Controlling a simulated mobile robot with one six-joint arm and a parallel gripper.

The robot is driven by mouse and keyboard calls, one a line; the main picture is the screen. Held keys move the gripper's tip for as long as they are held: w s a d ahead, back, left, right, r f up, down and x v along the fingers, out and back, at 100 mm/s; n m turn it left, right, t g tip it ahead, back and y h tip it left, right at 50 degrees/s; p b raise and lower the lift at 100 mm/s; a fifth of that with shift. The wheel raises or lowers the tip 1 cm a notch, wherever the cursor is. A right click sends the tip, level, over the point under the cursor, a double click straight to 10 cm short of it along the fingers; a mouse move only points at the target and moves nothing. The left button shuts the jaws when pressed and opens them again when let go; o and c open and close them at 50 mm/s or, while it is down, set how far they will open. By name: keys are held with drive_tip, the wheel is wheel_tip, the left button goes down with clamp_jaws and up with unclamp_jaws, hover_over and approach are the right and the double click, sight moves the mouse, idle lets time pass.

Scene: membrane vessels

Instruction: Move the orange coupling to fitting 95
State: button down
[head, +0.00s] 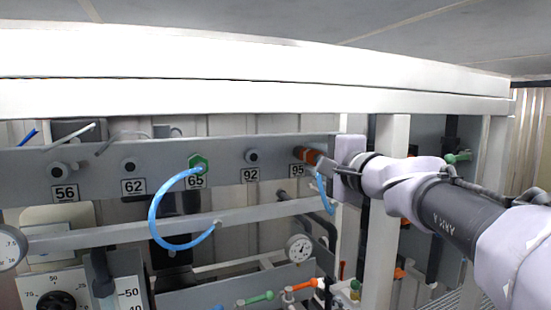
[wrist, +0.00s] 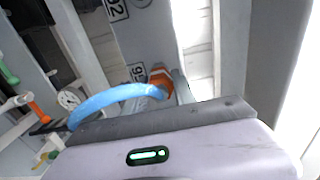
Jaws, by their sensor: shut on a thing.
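The orange coupling (head: 309,154) is at the fitting above the label 95 (head: 297,170) in the head view, with a blue hose (head: 322,190) hanging from it. My gripper (head: 318,159) is shut on the coupling from the right. In the wrist view the orange coupling (wrist: 161,79) shows beyond my gripper's body, next to the 95 label (wrist: 137,71), with the blue hose (wrist: 112,98) curving left. The fitting itself is hidden by the coupling, so I cannot tell how fully it is seated.
Fitting 65 holds a green coupling (head: 198,162) with a blue hose loop (head: 152,222). Fittings 56 (head: 58,170), 62 (head: 129,165) and 92 (head: 252,156) are bare. A white upright post (head: 386,220) stands close to my arm. A gauge (head: 299,248) and coloured valve handles (head: 262,297) are below.

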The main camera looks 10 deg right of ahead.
drive_tip(key=shift+w+a, duration=0.2)
drive_tip(key=shift+w, duration=0.35)
drive_tip(key=c, duration=0.9)
unclamp_jaws()
